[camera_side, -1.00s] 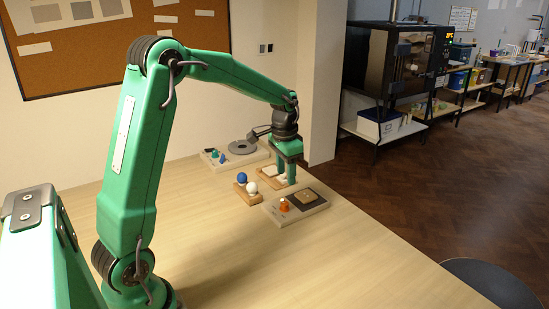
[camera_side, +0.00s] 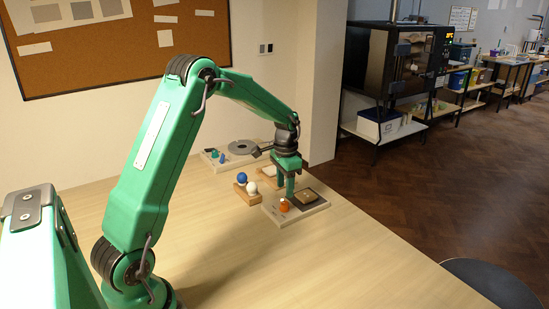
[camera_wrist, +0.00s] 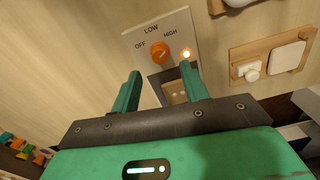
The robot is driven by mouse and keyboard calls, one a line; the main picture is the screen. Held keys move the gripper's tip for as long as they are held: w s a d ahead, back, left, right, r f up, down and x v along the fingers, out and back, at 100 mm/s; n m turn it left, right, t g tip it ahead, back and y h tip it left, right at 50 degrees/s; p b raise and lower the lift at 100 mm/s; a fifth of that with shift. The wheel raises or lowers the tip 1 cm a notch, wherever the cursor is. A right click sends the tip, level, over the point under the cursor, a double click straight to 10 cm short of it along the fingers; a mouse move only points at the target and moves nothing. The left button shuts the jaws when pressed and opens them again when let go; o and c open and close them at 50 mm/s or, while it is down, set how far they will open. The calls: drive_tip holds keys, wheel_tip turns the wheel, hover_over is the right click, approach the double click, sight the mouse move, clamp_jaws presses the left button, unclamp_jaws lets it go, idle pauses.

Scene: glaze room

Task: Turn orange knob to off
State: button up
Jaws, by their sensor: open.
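The orange knob (camera_side: 284,206) sits on a pale control block (camera_side: 314,211) on the table. In the wrist view the knob (camera_wrist: 160,53) has OFF to its left, LOW above and HIGH to its upper right. A pale mark on it seems to slant toward the HIGH side. A small light (camera_wrist: 186,54) glows beside the knob. My gripper (camera_side: 286,195) is open and empty, above the block close to the knob. In the wrist view the knob lies just beyond the fingertips of my gripper (camera_wrist: 160,72), roughly centred between them.
A dark plate with a tan piece shares the block. A wooden base with a blue ball (camera_side: 242,178) and a white ball (camera_side: 252,188) stands left of it. A wooden switch board (camera_wrist: 270,58) is nearby. A hotplate unit (camera_side: 243,148) stands behind. The table's front is clear.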

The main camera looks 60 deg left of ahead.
sight(285, 203)
drive_tip(key=shift+f, duration=2.9)
clamp_jaws()
